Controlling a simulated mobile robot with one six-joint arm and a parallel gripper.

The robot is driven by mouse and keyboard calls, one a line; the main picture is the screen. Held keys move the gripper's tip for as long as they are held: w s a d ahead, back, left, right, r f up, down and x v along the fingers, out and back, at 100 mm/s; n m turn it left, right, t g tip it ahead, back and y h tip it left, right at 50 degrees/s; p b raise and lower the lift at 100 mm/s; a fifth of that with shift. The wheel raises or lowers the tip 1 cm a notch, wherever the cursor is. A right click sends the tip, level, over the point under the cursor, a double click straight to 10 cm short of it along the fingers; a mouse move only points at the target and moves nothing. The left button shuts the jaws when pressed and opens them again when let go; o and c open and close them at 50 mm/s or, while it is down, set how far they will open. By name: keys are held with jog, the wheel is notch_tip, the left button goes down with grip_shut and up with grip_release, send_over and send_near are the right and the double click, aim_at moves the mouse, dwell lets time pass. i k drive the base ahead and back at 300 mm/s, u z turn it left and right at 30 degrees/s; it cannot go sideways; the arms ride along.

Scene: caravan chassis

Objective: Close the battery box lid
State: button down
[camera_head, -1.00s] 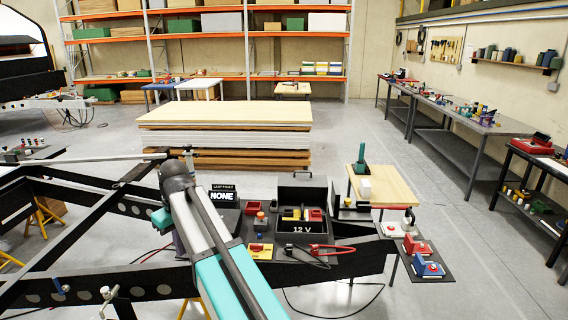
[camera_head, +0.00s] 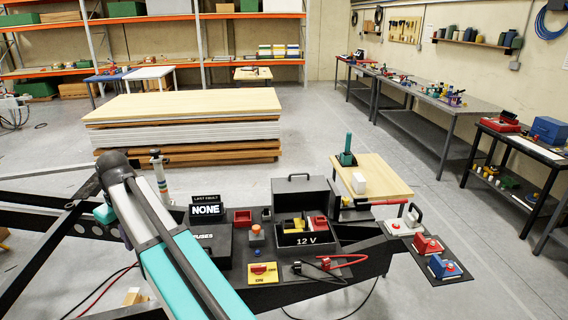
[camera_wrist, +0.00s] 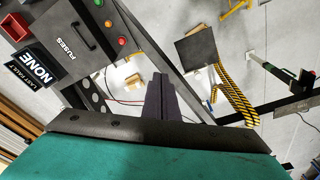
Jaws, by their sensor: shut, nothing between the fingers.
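The battery box (camera_head: 309,239) is a black box marked "12 V" on the dark panel in the head view. Its lid (camera_head: 318,193) stands open, upright at the back, with a handle (camera_head: 300,176) on its top edge. Yellow and red parts show inside the box. My gripper (camera_wrist: 160,76) shows in the wrist view as dark fingers, shut and empty, touching nothing visible. The box and lid are not visible in the wrist view. In the head view my arm is left of the box, and the fingers cannot be made out.
A fuse box (camera_wrist: 72,32) and a "NONE" fault display (camera_head: 205,210) stand left of the battery box. An orange button (camera_head: 255,230), a yellow switch (camera_head: 263,273) and a red cable clamp (camera_head: 327,262) sit near it. A wooden-topped table (camera_head: 384,178) stands behind to the right.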

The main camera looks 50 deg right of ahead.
aim_at(290, 195)
jog(key=z, duration=0.3)
jog(key=i, duration=0.75)
jog(key=z, duration=1.1)
jog(key=i, duration=0.8)
jog(key=z, duration=0.55)
